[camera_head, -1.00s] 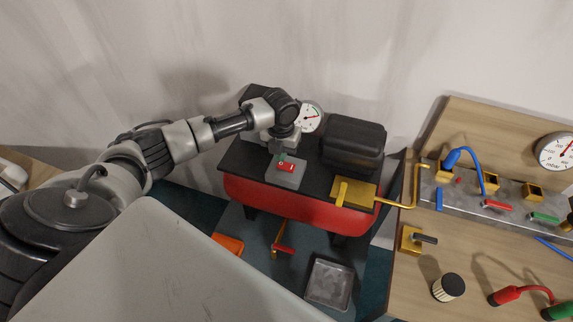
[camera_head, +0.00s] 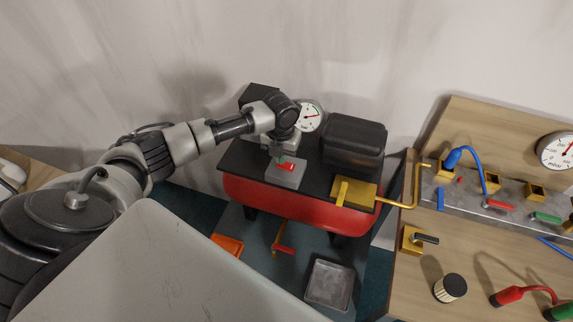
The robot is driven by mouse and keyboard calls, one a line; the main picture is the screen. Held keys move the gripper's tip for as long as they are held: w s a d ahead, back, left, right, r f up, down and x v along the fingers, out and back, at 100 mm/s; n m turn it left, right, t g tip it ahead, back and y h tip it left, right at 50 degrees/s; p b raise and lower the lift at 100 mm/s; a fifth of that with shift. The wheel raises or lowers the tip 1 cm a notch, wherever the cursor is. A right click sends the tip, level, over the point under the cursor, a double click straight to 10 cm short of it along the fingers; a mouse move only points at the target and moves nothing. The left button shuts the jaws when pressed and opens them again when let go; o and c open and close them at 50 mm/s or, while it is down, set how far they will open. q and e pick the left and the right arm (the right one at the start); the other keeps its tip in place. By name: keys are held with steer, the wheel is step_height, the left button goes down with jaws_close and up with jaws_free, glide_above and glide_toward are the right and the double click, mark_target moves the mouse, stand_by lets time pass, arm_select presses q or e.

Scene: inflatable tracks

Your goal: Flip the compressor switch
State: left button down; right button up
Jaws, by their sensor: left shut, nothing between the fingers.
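The compressor (camera_head: 300,207) has a red tank and a black top plate. On the plate sits a grey switch box (camera_head: 286,177) with a red switch (camera_head: 286,167) on its top face. My left arm reaches in from the left, and my left gripper (camera_head: 279,158) points down right at the switch, partly covering it. The gripper is shut and empty. Whether the fingertips touch the switch I cannot tell. My right gripper is out of view.
A gauge (camera_head: 309,117) and a black motor housing (camera_head: 353,143) stand behind and beside the switch box. A yellow pipe (camera_head: 417,187) runs right to a wooden workbench (camera_head: 402,278) with valves and hoses. A metal tray (camera_head: 329,285) lies below the compressor.

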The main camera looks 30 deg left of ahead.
arm_select(q)
steer(key=shift+f+b, duration=0.3)
steer(key=shift+f, duration=0.25)
steer(key=shift+r, duration=0.1)
step_height(320, 180, up, 7)
steer(key=p, duration=0.6)
steer(key=shift+p, duration=0.4)
